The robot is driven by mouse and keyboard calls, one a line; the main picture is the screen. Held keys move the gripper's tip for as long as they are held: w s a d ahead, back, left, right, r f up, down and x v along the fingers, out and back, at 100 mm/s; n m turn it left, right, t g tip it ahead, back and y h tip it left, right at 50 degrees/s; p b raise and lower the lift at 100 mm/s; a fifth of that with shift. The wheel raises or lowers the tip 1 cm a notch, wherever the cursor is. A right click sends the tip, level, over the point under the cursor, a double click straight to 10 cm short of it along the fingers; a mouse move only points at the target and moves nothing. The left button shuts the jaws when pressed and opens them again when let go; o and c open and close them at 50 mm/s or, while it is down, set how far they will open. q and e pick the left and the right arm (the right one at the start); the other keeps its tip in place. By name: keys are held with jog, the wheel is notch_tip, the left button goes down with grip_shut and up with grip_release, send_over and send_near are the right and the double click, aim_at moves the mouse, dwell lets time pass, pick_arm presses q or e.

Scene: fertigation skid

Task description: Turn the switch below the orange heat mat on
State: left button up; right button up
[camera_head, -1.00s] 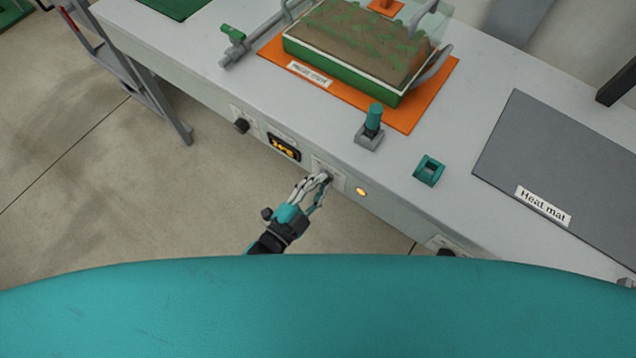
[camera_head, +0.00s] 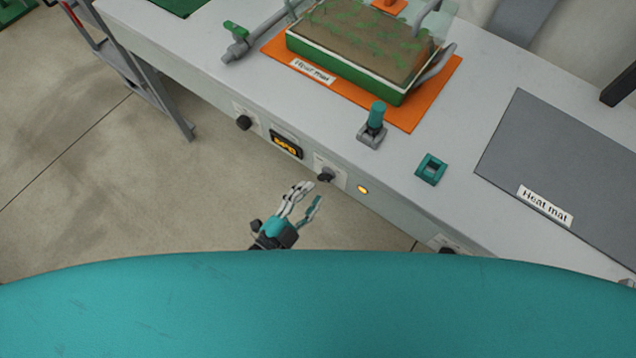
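The orange heat mat (camera_head: 432,112) lies on the bench with a planted green tray on it and a "Heat mat" label at its front edge. Below it on the bench's front panel is a dark rotary switch (camera_head: 326,174) on a white plate. An amber lamp (camera_head: 363,189) right of the switch is lit. My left gripper (camera_head: 309,194) is in front of and below the switch, apart from it, with its fingers spread and nothing between them. The switch's exact pointer direction is too small to read. My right gripper is not in view.
Another dark knob (camera_head: 243,122) and a lit amber display (camera_head: 286,145) sit left on the panel. A further knob (camera_head: 447,249) is partly hidden at lower right. A grey heat mat (camera_head: 560,165), a teal-capped device (camera_head: 375,122) and a small teal block (camera_head: 431,168) are on the bench.

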pick_arm(q)
jog(key=v, duration=0.7)
jog(key=shift+s+a, duration=0.2)
jog(key=shift+s, duration=0.1)
jog(key=s+a+f+n+g+y, duration=0.3)
jog(key=a+f+n+y, duration=0.15)
jog(key=f, duration=0.75)
jog(key=s+a+f+n+g+y, duration=0.25)
jog(key=a+f, duration=0.35)
jog(key=f, duration=0.5)
jog(key=s+a+f+n+g+y, duration=0.1)
jog(key=s+a+f+n+g, duration=0.2)
jog(key=s+f, duration=0.3)
jog(key=s+a+f+n+g+y+p, duration=0.1)
jog(key=s+a+f+n+g+y, duration=0.1)
jog(key=s, duration=1)
notch_tip(320, 180, down, 4)
jog(key=a+n+g, duration=0.1)
jog(key=n+g, duration=0.1)
jog(key=g, duration=0.1)
jog(key=shift+y, duration=0.3)
